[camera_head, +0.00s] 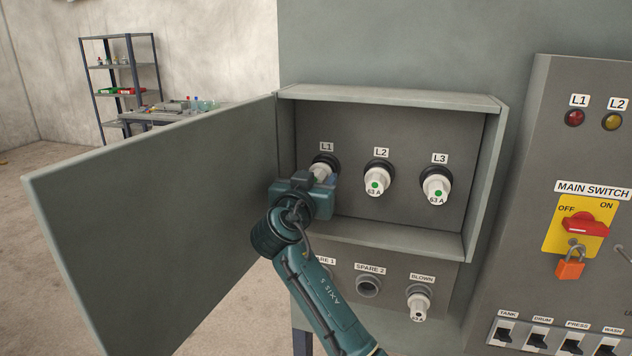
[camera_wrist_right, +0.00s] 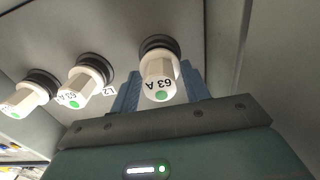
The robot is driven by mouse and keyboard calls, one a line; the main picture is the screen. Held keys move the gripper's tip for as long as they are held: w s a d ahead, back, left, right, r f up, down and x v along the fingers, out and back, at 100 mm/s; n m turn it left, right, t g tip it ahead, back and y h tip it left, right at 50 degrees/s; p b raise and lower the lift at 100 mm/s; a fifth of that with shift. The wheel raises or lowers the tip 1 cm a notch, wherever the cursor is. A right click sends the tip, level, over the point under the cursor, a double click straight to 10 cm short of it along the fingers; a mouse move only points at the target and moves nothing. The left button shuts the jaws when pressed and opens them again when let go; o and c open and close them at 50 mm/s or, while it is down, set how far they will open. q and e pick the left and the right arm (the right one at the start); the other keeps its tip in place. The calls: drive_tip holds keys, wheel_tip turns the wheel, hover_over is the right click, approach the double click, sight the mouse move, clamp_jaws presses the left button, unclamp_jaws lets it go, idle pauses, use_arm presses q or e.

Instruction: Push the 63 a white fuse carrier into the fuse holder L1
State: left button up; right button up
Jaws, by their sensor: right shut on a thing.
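The white fuse carrier (camera_wrist_right: 160,80), marked 63 A with a green dot, is at the black ring of fuse holder L1 (camera_head: 325,161), under the L1 label. My right gripper (camera_wrist_right: 160,90) is shut on it, with a blue finger on each side. In the head view my right gripper (camera_head: 322,178) covers most of the carrier. The carrier's inner end lies within or against the dark ring; how deep it sits I cannot tell. My left gripper is not in view.
Carriers at L2 (camera_head: 376,182) and L3 (camera_head: 436,187) stand close to the right. The cabinet door (camera_head: 150,225) hangs open at the left. Below are the SPARE 2 socket (camera_head: 368,286) and the BLOWN carrier (camera_head: 418,303). A main switch (camera_head: 585,224) with an orange padlock (camera_head: 570,265) is at the right.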

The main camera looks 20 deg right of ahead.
use_arm(q)
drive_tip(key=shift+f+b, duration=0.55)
drive_tip(key=shift+b, duration=0.05)
idle(1.0)
use_arm(e)
drive_tip(key=shift+w+d, duration=0.25)
drive_tip(key=shift+w, duration=0.05)
idle(0.4)
drive_tip(key=o, duration=1.4)
drive_tip(key=shift+c, duration=0.2)
use_arm(q)
drive_tip(key=b, duration=0.1)
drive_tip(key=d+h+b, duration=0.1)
drive_tip(key=b, duration=0.1)
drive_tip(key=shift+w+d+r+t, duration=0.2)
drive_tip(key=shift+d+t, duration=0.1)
use_arm(e)
drive_tip(key=v, duration=1.3)
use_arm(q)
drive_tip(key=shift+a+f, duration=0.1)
use_arm(e)
drive_tip(key=shift+a, duration=0.1)
